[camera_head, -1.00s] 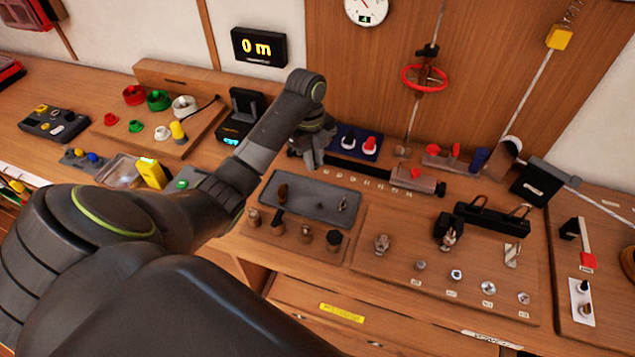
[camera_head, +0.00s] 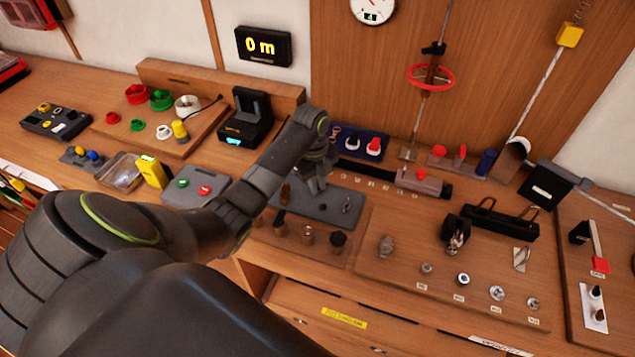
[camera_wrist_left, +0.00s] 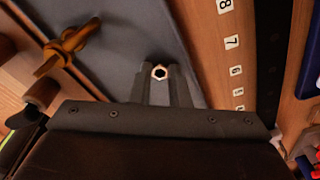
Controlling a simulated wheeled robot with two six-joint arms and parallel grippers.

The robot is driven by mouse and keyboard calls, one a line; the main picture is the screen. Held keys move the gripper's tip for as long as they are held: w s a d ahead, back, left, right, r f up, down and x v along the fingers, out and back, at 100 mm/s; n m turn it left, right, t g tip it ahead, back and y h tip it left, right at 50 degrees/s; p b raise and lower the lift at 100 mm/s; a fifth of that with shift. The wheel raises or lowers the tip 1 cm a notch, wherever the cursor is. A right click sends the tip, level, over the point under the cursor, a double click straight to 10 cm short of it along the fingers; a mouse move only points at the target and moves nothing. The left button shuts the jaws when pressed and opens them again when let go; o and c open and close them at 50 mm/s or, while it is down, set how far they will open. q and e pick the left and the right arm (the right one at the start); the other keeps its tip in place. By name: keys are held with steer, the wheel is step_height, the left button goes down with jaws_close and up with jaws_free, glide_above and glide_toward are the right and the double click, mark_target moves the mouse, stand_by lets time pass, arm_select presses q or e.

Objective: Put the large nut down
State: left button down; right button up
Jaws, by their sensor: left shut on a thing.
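My left gripper (camera_head: 316,188) points down over the back part of the dark grey tray (camera_head: 325,208). In the left wrist view my left gripper (camera_wrist_left: 158,80) is shut on the large nut (camera_wrist_left: 160,72), a small hex nut with a brassy rim and a dark hole. The grey tray (camera_wrist_left: 125,35) fills the background behind the nut there. In the head view the nut is hidden by the gripper. I cannot tell whether the nut touches the tray. My right gripper is not in view.
Several knobs stand in front. A number strip (camera_wrist_left: 232,42) runs beside the tray.

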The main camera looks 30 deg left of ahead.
arm_select(q)
steer(key=c, duration=1.6)
jaws_free()
steer(key=shift+c, duration=0.2)
steer(key=shift+r, duration=0.3)
steer(key=r, duration=0.5)
steer(key=shift+w+a+r+b, duration=0.15)
steer(key=shift+a+b, duration=0.2)
steer(key=shift+b, duration=0.05)
step_height(320, 180, up, 6)
steer(key=p, duration=0.5)
steer(key=shift+a, duration=0.35)
